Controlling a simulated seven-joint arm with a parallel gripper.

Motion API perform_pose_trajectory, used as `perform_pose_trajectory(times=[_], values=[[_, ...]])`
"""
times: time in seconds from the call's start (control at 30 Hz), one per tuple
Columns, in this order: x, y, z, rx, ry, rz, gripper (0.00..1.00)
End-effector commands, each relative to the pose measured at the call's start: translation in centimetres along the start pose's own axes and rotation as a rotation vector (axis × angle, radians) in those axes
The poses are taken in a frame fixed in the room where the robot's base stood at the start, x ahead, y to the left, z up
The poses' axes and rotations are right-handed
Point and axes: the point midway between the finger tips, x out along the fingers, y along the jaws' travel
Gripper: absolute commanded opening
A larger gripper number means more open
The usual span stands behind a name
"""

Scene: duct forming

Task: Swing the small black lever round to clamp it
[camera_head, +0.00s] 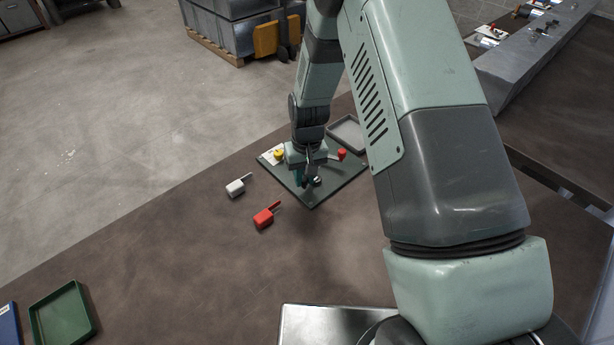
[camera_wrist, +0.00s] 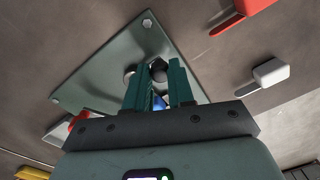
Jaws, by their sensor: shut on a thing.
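A flat dark green plate (camera_head: 335,188) with corner bolts lies on the brown table, and it also shows in the wrist view (camera_wrist: 95,75). My gripper (camera_head: 303,182) is down over the plate, near its front corner. In the wrist view my gripper's two teal fingers (camera_wrist: 160,68) stand close together around a black rounded part (camera_wrist: 158,70), which looks like the end of the small black lever. A grey round part is beside the left finger. The rest of the lever and its pivot are hidden by the fingers.
A yellow part (camera_head: 278,154) and a red part (camera_head: 341,153) are on the plate. A loose white handled piece (camera_head: 236,187) and a red one (camera_head: 265,217) lie left of it. A grey tray (camera_head: 349,132) stands behind; a green tray (camera_head: 62,314) is far front left.

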Motion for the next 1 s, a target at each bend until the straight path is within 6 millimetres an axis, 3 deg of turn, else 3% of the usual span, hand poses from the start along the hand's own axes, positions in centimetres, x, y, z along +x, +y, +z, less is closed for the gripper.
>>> perform_pose_trajectory(times=[0.67,0.7,0.8,0.87,1.0], values=[[0.03,-0.33,-0.37,0.061,0.006,-0.002,0.00],[0.03,-0.33,-0.37,0.060,0.006,-0.002,0.26],[0.03,-0.30,-0.36,0.060,0.005,-0.002,0.41],[0.02,-0.27,-0.35,0.060,0.005,-0.002,0.48],[0.02,-0.21,-0.32,0.061,0.004,-0.001,0.48]])
